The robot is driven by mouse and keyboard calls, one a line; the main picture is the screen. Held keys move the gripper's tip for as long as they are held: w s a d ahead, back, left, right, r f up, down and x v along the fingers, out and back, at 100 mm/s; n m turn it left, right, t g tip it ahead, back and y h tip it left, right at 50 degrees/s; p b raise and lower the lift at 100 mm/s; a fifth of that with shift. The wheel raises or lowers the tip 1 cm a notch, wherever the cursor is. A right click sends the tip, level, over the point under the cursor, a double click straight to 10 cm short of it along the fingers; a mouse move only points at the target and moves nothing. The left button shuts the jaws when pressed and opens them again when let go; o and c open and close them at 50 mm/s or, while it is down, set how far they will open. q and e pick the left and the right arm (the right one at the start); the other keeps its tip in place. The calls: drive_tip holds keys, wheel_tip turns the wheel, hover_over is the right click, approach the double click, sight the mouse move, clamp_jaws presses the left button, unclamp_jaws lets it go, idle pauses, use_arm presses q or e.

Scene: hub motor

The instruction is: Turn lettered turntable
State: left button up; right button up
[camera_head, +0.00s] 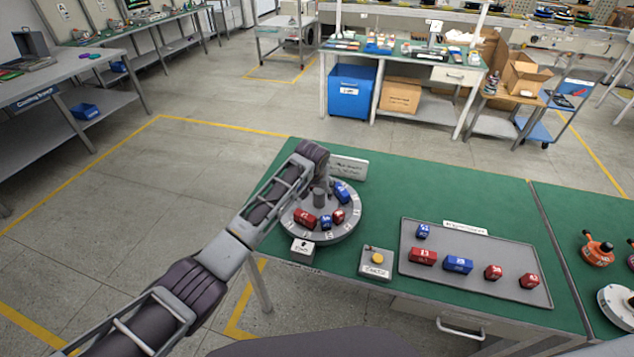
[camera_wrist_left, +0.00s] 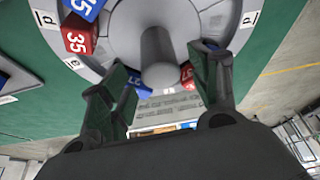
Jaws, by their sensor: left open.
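The turntable (camera_head: 335,235) is a round grey disc with lettered tabs on its rim and a grey post (camera_head: 319,197) at its centre. Red and blue numbered blocks sit on it, among them a red block (camera_head: 304,219) and a blue block (camera_head: 342,192). My left gripper (camera_head: 322,180) is at the disc's far side, partly hidden by its own wrist. In the left wrist view its open fingers (camera_wrist_left: 163,90) stand apart, with the post (camera_wrist_left: 158,58) between them. A red 35 block (camera_wrist_left: 78,35) and a red 37 block (camera_wrist_left: 187,76) show nearby. My right gripper is not in view.
A grey tray (camera_head: 415,279) with several red and blue blocks lies right of the turntable. A yellow-button box (camera_head: 376,262) and a small arrow-marked box (camera_head: 302,249) stand near the front edge. A white sign (camera_head: 349,168) stands behind. Green tabletop (camera_head: 455,196) is clear beyond the tray.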

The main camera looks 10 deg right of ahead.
use_arm(q)
drive_tip(key=shift+v, duration=3)
